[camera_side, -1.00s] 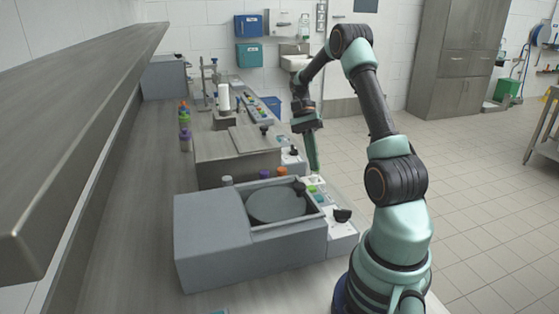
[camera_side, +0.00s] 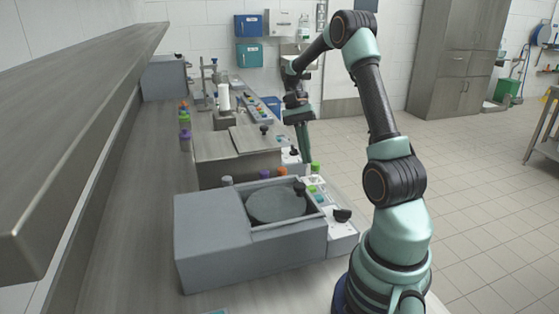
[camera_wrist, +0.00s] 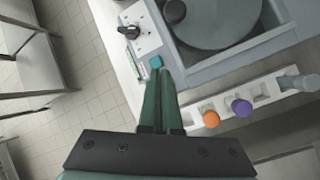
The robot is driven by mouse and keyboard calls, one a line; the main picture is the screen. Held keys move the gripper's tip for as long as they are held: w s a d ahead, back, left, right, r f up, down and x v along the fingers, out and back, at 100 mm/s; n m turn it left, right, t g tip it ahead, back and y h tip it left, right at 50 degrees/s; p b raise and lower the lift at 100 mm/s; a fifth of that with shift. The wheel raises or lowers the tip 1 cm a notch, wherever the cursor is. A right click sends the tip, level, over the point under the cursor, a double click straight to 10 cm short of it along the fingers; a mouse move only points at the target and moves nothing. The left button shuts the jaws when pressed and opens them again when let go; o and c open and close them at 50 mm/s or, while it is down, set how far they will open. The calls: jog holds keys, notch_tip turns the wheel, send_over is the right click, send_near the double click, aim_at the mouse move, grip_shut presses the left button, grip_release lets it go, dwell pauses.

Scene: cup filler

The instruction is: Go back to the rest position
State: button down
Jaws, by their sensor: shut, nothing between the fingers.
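My gripper (camera_side: 306,158) is in the air just beyond the grey machine, near the front edge of the worktop. Its green fingers are together and hold nothing. In the wrist view the shut fingers (camera_wrist: 159,80) point toward the machine's white control panel (camera_wrist: 146,38). The grey machine (camera_side: 212,240) has a round dark plate (camera_side: 275,204) sunk in its top. My fingers appear clear of the machine and its panel.
Capped pieces with orange (camera_wrist: 211,118), purple (camera_wrist: 241,107) and grey (camera_wrist: 300,83) tops stand in a white rack beside the machine. A metal shelf (camera_side: 85,110) overhangs the left. Floor on the right is open.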

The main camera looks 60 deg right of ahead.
jog(key=a+r+n+t+h, duration=0.1)
jog(key=a+r+n+t, duration=0.2)
jog(key=a+n, duration=0.2)
jog(key=w+a+r+n+t+h, duration=0.1)
jog(key=a+n, duration=0.4)
jog(key=a, duration=0.6)
jog(key=w+a+r+n+t+h, duration=0.1)
jog(key=a+r+n+t+h, duration=0.1)
jog(key=a+r+n+t, duration=0.3)
jog(key=a+t, duration=0.1)
jog(key=a, duration=0.2)
jog(key=shift+w+a+n, duration=0.2)
jog(key=shift+a+n, duration=0.05)
jog(key=shift+n, duration=0.05)
